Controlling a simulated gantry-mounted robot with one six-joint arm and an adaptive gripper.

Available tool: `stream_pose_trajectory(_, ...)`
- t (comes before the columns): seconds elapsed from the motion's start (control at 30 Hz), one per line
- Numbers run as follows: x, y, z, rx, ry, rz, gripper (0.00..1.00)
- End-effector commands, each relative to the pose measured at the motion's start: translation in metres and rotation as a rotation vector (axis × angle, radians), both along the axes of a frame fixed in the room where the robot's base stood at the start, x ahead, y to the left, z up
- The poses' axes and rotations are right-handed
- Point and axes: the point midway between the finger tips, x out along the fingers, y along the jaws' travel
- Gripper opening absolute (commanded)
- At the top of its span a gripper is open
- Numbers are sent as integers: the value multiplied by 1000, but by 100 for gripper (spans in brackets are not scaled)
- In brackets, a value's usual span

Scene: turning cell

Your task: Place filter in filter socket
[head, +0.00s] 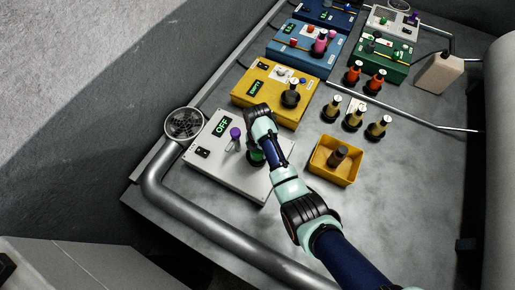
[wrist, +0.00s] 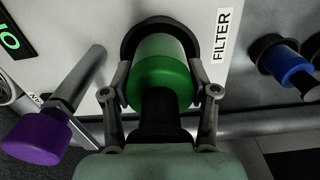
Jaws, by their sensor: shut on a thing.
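The green filter (wrist: 160,78) is between the two fingers of my gripper (wrist: 162,90) in the wrist view. My gripper is shut on it. The filter's far end meets the black ring of the filter socket (wrist: 128,48), beside a "FILTER" label (wrist: 222,34). I cannot tell how deep the filter sits in the ring. In the head view, my gripper (head: 257,150) is over the white box (head: 212,165), and only a bit of the green filter (head: 256,156) shows beneath it.
A lever with a purple knob (wrist: 38,138) stands close left of the fingers. A yellow box (head: 262,88) is behind. A yellow bin (head: 322,170) and several tan-and-black pieces (head: 354,118) are to the right. A pipe (head: 200,210) runs along the front.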

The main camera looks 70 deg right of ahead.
Motion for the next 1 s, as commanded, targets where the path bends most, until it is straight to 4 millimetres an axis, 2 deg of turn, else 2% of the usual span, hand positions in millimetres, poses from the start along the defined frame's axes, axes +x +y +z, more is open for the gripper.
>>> stream_pose_trajectory(0.17,0,0,-3,0,0,0,14)
stream_pose_trajectory(0.2,0,0,-3,0,0,0,62)
stream_pose_trajectory(0.33,0,0,-3,0,0,0,84)
stream_pose_trajectory(0.63,0,0,-2,0,0,0,84)
stream_pose_trajectory(0.73,0,0,6,0,0,0,84)
stream_pose_trajectory(0.87,1,-1,34,-3,-3,0,84)
stream_pose_trajectory(1.0,1,-1,71,-3,-3,0,84)
